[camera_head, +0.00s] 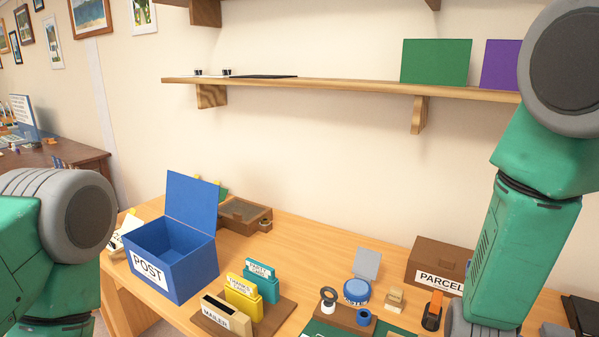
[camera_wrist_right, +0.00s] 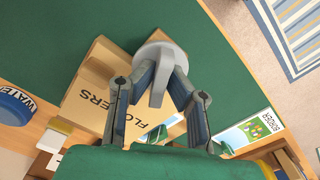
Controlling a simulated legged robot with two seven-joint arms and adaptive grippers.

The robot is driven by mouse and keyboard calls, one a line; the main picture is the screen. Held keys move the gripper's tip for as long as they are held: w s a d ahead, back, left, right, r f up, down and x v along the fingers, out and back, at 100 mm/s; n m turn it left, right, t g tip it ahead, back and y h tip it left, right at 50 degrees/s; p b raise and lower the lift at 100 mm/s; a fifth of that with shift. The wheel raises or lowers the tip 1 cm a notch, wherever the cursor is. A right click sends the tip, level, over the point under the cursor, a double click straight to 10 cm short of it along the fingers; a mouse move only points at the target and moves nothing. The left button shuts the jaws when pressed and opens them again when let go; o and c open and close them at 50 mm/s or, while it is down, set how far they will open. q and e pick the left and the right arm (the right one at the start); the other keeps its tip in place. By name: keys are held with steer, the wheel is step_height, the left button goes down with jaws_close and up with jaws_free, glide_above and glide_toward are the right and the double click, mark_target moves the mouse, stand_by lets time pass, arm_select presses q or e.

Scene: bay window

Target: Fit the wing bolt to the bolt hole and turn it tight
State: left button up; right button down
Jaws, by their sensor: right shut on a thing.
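In the right wrist view my right gripper (camera_wrist_right: 162,82) is shut on a grey piece that looks like the wing bolt (camera_wrist_right: 158,54). The piece has a round, disc-like part beyond the fingertips and a flat fin between the two fingers. The gripper is over a cardboard piece lettered FLOWERS (camera_wrist_right: 98,98) and a green mat (camera_wrist_right: 238,85). I cannot tell whether the bolt touches anything. I cannot make out the bolt hole in either view. In the head view only part of my left arm shows at the left edge, and its gripper is out of frame.
A blue POST box (camera_head: 172,258), a MAILER holder (camera_head: 226,314), a brown PARCEL box (camera_head: 440,257) and a blue round tin (camera_head: 357,291) stand on the wooden table (camera_head: 310,240). A shelf (camera_head: 340,85) runs above. A BORDER card (camera_wrist_right: 256,131) lies near the mat edge.

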steer(key=shift+s+a+f+m+p, duration=0.1)
steer(key=shift+m+p, duration=0.6)
steer(key=shift+m, duration=0.3)
steer(key=shift+s+m+p, duration=0.1)
steer(key=shift+m+p, duration=0.6)
steer(key=shift+m, duration=0.3)
steer(key=shift+m+p, duration=0.35)
steer(key=shift+m, duration=0.65)
steer(key=shift+m+p, duration=1.25)
steer(key=shift+m, duration=0.25)
steer(key=shift+w+m+p, duration=0.1)
steer(key=shift+m+p, duration=0.65)
steer(key=shift+m, duration=0.55)
steer(key=shift+f, duration=0.15)
